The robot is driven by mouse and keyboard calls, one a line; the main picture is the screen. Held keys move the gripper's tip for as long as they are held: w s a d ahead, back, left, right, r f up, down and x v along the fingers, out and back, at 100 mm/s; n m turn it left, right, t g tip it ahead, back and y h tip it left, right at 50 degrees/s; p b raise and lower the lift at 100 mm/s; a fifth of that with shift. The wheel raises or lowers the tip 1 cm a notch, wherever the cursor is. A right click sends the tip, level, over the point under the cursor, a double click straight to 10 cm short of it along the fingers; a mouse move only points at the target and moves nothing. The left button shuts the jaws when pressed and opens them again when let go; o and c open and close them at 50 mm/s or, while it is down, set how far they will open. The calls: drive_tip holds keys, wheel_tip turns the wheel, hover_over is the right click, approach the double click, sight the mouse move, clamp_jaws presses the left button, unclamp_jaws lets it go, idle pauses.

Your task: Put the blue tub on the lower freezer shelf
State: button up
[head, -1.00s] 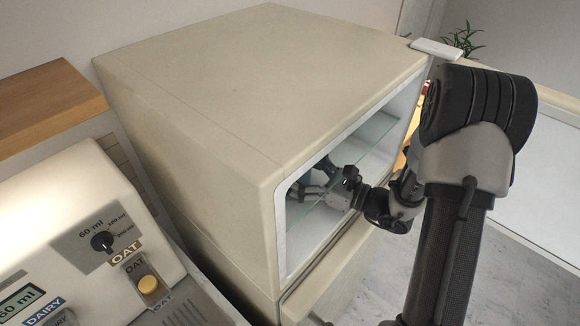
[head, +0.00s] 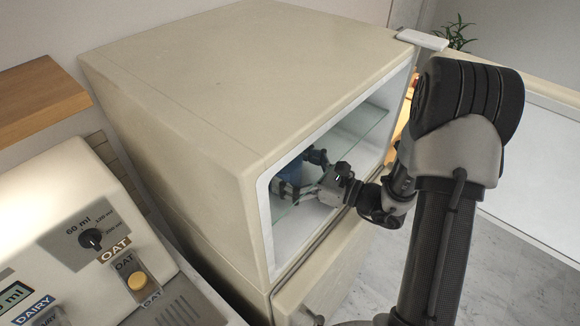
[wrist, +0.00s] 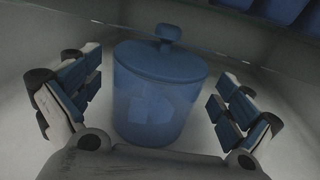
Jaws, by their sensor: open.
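The blue tub (wrist: 158,105), with a lid and a round knob, stands upright on a pale surface inside the freezer, below a glass shelf edge, in the wrist view. My gripper (wrist: 160,88) is open, with one finger on each side of the tub and a visible gap on both sides. In the head view my gripper (head: 300,191) reaches through the freezer opening. Blue shows beside its fingers (head: 289,173), partly hidden by the gripper and glass. The glass shelf (head: 367,123) crosses the freezer opening.
Several blue things (wrist: 280,10) sit above the shelf edge at the top of the wrist view. The freezer (head: 235,85) walls and rim closely surround my arm. An open drawer or door front (head: 335,270) lies below. A milk dispenser (head: 85,240) stands at left.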

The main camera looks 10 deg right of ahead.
drive_tip(key=shift+r, duration=0.2)
drive_tip(key=v, duration=1.2)
drive_tip(key=shift+p, duration=0.35)
